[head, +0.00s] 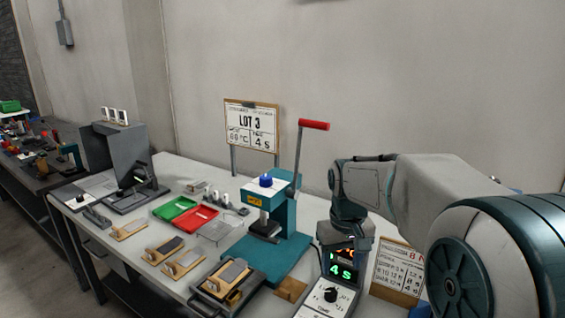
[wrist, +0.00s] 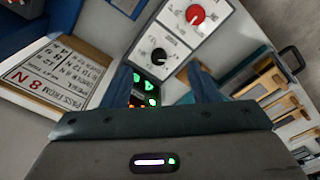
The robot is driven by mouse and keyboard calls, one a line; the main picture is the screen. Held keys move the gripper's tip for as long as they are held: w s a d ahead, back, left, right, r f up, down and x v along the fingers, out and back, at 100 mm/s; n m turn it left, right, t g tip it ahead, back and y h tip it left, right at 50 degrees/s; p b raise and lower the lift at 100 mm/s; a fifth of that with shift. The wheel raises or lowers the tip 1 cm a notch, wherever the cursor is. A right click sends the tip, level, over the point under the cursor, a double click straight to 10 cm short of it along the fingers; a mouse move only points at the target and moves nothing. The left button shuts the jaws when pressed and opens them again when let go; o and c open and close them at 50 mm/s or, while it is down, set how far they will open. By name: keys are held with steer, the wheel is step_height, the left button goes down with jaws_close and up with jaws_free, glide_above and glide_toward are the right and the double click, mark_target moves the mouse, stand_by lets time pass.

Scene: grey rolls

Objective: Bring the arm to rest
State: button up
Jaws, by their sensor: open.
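My arm reaches in from the right in the head view, its wrist bent down over the control box (head: 326,298) on the bench. My gripper (wrist: 163,80) shows in the wrist view with its two dark blue fingers apart and nothing held between them. The control box (wrist: 178,52), with a red knob, a black knob and a lit green display, lies beyond the fingers. The head view does not show the fingertips clearly.
A teal press (head: 283,222) with a raised red-tipped lever stands left of my gripper. A card stand (head: 394,276) is close on the right. Green (head: 174,208) and red (head: 197,219) trays and several wooden-based fixtures cover the bench's left side. A wall stands behind.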

steer(key=s+f+m+t, duration=0.2)
steer(key=s, duration=1.5)
steer(key=shift+s+f+p, duration=0.2)
steer(key=shift+s+p, duration=0.2)
steer(key=shift+d, duration=0.1)
